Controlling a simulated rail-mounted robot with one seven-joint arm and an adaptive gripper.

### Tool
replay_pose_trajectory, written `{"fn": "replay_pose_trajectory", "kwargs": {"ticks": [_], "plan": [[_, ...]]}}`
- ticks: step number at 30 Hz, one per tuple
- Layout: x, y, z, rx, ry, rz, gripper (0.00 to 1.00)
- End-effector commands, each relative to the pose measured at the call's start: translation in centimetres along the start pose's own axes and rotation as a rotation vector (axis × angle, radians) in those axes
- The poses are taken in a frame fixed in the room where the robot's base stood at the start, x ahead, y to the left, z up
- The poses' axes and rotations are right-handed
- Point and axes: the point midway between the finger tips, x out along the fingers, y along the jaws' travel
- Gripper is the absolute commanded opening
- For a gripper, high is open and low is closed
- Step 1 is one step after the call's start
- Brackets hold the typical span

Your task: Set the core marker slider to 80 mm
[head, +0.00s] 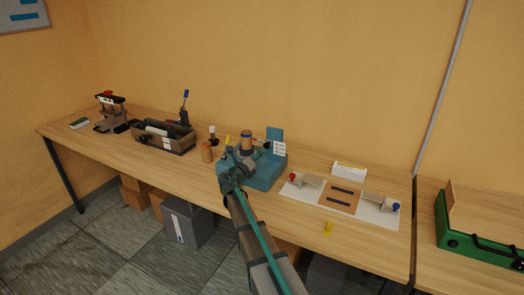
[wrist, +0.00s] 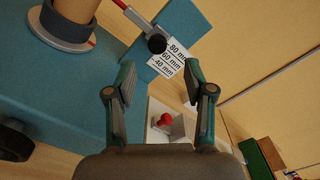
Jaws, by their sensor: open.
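A teal fixture (head: 262,173) stands on the bench with a tan cardboard core (head: 246,139) upright on it. In the wrist view the core (wrist: 76,10) sits in a dark ring at the upper left. The slider's black knob (wrist: 157,43) is on a rod with a red end, left of a white scale card (wrist: 168,60) reading 80, 60 and 40 mm. The card also shows in the head view (head: 279,149). I cannot tell the slider's exact setting. My gripper (wrist: 160,66) is open and empty; the knob appears between and beyond its fingertips. My gripper (head: 240,160) partly hides the fixture in the head view.
A white board with a red knob (head: 292,176), a blue knob (head: 396,207) and a brown plate (head: 341,198) lies right of the fixture. A dark tray (head: 163,141) and an orange cylinder (head: 207,152) stand left. A green machine (head: 478,240) is far right.

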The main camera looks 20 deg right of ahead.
Motion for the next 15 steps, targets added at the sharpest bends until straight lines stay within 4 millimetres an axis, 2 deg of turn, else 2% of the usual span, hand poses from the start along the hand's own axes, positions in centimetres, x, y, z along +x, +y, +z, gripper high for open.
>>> {"fn": "replay_pose_trajectory", "kwargs": {"ticks": [1,6,15], "plan": [[-1.0,0.0,0.0,0.0,-0.001,0.002,0.53],[-2.4,0.0,-0.1,0.0,0.0,0.0,0.53],[-2.8,0.1,0.0,0.0,0.001,0.0,0.53]]}}
